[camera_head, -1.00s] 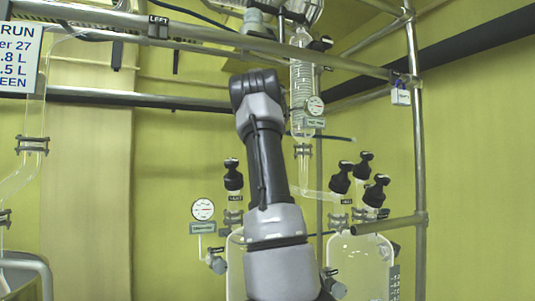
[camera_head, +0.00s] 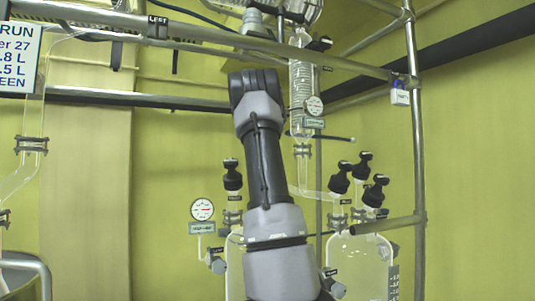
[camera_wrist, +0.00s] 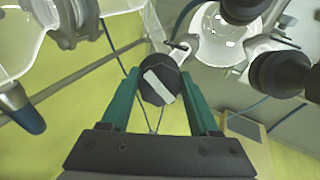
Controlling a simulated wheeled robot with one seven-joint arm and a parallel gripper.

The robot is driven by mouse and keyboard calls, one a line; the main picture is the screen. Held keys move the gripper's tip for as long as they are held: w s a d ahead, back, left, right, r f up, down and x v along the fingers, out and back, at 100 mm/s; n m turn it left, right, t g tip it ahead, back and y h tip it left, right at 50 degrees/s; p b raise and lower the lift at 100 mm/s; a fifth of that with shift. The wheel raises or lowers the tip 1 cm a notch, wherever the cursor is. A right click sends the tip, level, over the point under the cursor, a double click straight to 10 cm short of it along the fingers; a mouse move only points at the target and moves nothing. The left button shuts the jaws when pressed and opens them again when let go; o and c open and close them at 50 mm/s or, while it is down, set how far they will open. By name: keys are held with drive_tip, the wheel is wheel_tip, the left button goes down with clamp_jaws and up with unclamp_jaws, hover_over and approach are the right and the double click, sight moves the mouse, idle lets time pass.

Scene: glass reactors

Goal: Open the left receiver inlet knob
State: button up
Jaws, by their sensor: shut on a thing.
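In the wrist view my gripper (camera_wrist: 160,95) has its two green fingers closed on a round black knob (camera_wrist: 158,72) with a white bar across its face. The bar runs diagonally, from upper left to lower right. In the head view my arm hides the gripper and the held knob. The left glass receiver (camera_head: 235,275) is partly behind my arm, with an upright black-capped valve (camera_head: 232,178) above it. I cannot tell from the knob how far it is turned.
The right glass receiver (camera_head: 358,262) carries several black-capped valves (camera_head: 340,178). A round gauge (camera_head: 203,210) hangs left of my arm. A coiled glass condenser (camera_head: 302,85) and metal frame bars (camera_head: 210,97) surround the arm. In the wrist view black caps (camera_wrist: 282,75) and glassware crowd the right.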

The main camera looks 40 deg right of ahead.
drive_tip(key=shift+n, duration=0.6)
drive_tip(key=o, duration=1.4)
drive_tip(key=v, duration=1)
drive_tip(key=shift+a+r, duration=0.25)
drive_tip(key=shift+r, duration=0.1)
